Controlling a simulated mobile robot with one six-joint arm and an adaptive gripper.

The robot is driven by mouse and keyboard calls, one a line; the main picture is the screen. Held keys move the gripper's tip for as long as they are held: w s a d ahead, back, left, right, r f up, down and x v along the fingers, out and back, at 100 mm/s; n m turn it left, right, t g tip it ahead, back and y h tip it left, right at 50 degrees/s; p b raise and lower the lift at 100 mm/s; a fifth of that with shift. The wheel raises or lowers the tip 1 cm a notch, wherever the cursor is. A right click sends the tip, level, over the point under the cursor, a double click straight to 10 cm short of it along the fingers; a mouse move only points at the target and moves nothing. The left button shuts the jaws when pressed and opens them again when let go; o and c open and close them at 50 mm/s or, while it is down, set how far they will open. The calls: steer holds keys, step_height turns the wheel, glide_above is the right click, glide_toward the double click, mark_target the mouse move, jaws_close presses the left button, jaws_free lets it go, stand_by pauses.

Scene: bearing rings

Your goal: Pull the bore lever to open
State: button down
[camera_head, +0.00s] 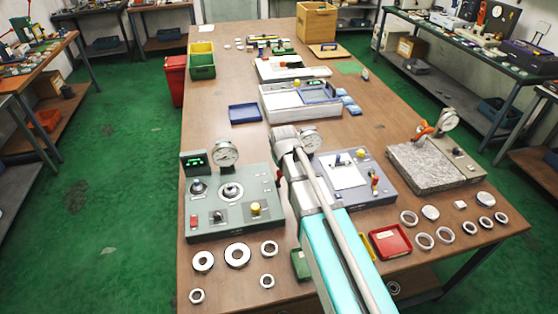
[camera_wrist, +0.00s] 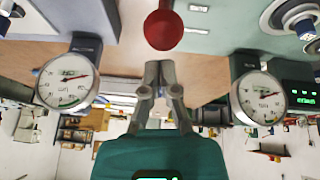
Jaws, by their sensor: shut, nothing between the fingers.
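A lever with a round red knob (camera_wrist: 164,30) stands at the edge of the grey-green bore gauge panel (camera_wrist: 215,30) in the wrist view. In the head view a small red part (camera_head: 279,177) shows at this panel's (camera_head: 232,180) right edge, beside my arm. I cannot make out the lever's shaft or its angle. My gripper (camera_wrist: 160,66) is shut and empty, with its fingertips close to the red knob in the picture. A gap shows between them, and I see no contact. In the head view my arm's end hides the fingers.
Dial gauges stand on both sides of my gripper, left (camera_wrist: 66,83) and right (camera_wrist: 260,97) in the wrist view. A second grey panel (camera_head: 372,190) with a red-handled lever is right of my arm. Metal rings (camera_head: 237,255) lie in front. A white tray (camera_head: 290,104) stands behind.

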steer(key=shift+s+f, duration=0.1)
steer(key=shift+s, duration=0.35)
steer(key=shift+s+a, duration=0.1)
steer(key=shift+s, duration=0.05)
stand_by(0.4)
steer(key=w+r+p+v, duration=0.1)
steer(key=w+p+v, duration=0.1)
steer(key=p+v, duration=0.9)
steer(key=shift+a+r, duration=0.2)
steer(key=shift+a, duration=0.35)
steer(key=shift+w, duration=0.1)
stand_by(1.3)
